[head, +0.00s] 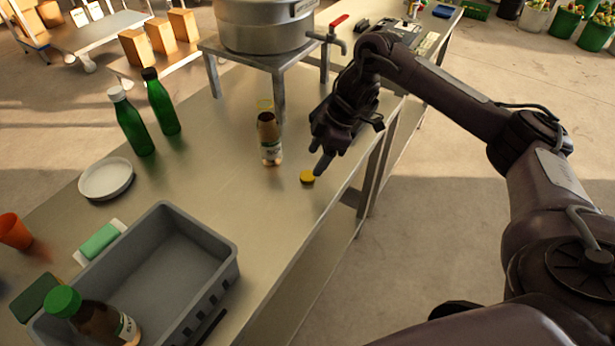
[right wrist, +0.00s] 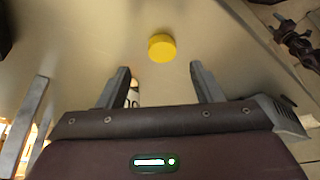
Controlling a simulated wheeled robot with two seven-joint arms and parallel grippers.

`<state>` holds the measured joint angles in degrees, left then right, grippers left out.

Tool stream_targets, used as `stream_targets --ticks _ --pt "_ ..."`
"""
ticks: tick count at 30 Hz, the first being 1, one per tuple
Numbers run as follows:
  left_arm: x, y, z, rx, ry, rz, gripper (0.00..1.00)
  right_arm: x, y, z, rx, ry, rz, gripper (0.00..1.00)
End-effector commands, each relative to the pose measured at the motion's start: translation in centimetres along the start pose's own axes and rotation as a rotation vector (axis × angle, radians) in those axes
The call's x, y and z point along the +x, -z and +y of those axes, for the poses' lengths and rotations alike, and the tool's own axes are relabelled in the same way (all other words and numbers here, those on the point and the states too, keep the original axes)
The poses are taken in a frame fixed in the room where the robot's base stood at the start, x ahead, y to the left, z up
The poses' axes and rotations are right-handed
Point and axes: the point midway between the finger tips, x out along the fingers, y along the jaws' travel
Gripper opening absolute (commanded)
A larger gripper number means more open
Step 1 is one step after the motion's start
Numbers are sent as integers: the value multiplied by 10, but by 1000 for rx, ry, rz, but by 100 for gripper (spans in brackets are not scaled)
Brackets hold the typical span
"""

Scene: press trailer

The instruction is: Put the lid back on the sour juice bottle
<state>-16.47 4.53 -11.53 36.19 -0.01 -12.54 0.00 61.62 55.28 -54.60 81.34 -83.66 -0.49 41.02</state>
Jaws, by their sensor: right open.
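The yellow lid (head: 307,177) lies on the table to the right of the bottle, near the front edge. My right gripper (head: 321,165) is just above and beside the lid. In the right wrist view, the yellow lid (right wrist: 162,47) is ahead of the open, empty fingers (right wrist: 160,85), and part of a bottle shows behind the left finger. My left gripper is not in view.
A grey crate (head: 225,248) at the front left holds a green-capped bottle (head: 100,318). Two green bottles (head: 130,122), a white dish (head: 106,178), a green sponge (head: 99,241) and an orange cup (head: 14,231) stand farther left. A steel pot (head: 264,27) on a stand is behind.

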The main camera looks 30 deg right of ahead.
Motion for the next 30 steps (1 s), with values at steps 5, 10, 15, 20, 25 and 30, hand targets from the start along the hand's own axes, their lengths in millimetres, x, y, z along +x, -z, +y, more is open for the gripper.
stream_targets --ticks 5,10,15,20,25,30 --pt "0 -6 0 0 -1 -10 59 1 0 0 0 1 0 60" --pt "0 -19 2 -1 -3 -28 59 20 -3 -4 2 6 -1 60" --pt "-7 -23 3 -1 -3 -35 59 43 -4 -4 1 3 -1 60" --pt "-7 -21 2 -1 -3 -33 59 52 -4 -3 1 1 0 60" --pt "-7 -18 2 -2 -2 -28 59 52 -4 -3 0 1 0 60" --pt "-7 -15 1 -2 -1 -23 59 51 -4 -3 0 0 0 53"
